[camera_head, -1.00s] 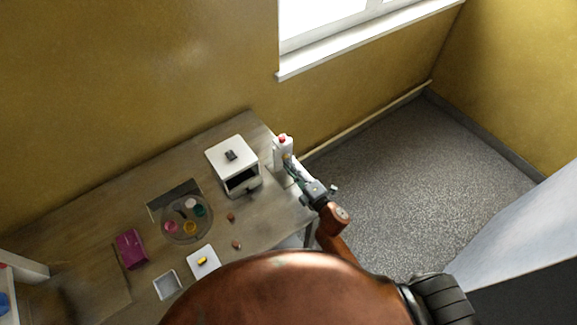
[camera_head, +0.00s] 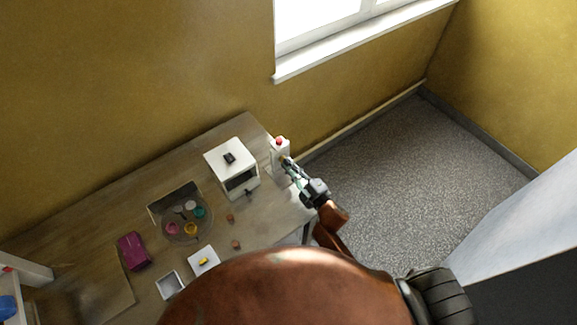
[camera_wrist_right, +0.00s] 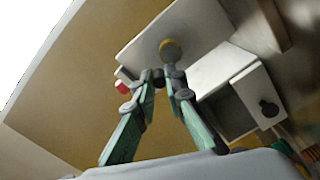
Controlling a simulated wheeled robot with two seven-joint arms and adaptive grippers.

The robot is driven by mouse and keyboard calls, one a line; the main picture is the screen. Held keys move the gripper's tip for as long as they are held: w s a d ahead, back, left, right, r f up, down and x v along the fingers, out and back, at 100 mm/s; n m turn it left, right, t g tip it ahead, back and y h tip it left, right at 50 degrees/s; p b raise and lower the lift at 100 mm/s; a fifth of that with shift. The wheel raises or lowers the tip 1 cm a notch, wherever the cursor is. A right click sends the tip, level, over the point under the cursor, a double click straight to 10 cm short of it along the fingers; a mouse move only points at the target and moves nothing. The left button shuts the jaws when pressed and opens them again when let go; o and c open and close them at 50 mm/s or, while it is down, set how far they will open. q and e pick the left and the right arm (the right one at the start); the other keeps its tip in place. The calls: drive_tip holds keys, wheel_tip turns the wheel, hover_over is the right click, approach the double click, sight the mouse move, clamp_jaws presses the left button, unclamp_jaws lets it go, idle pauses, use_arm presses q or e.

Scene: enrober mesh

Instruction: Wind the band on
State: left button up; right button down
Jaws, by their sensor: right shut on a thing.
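A white upright unit (camera_head: 279,153) with a red button (camera_head: 279,141) on top stands at the table's right end. In the right wrist view a round yellow-brown knob (camera_wrist_right: 170,50) shows in front of a white face, and the red button (camera_wrist_right: 122,87) is left of it. My right gripper (camera_head: 287,162) is at the unit's right side. In the wrist view its green fingers (camera_wrist_right: 161,80) come together just below the knob and are shut on it; the contact itself is partly hidden. No band can be made out. My left gripper is not in view.
A white box (camera_head: 232,162) with a dark front window stands left of the unit. A round dish (camera_head: 187,226) of coloured pots, a magenta box (camera_head: 133,250), a white tray (camera_head: 170,285) and a white plate (camera_head: 204,254) with a yellow piece are on the table. Open floor lies right.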

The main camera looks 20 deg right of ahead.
drive_tip(key=shift+f, duration=0.1)
drive_tip(key=c, duration=2)
unclamp_jaws()
drive_tip(key=shift+o, duration=0.2)
drive_tip(key=v, duration=1.2)
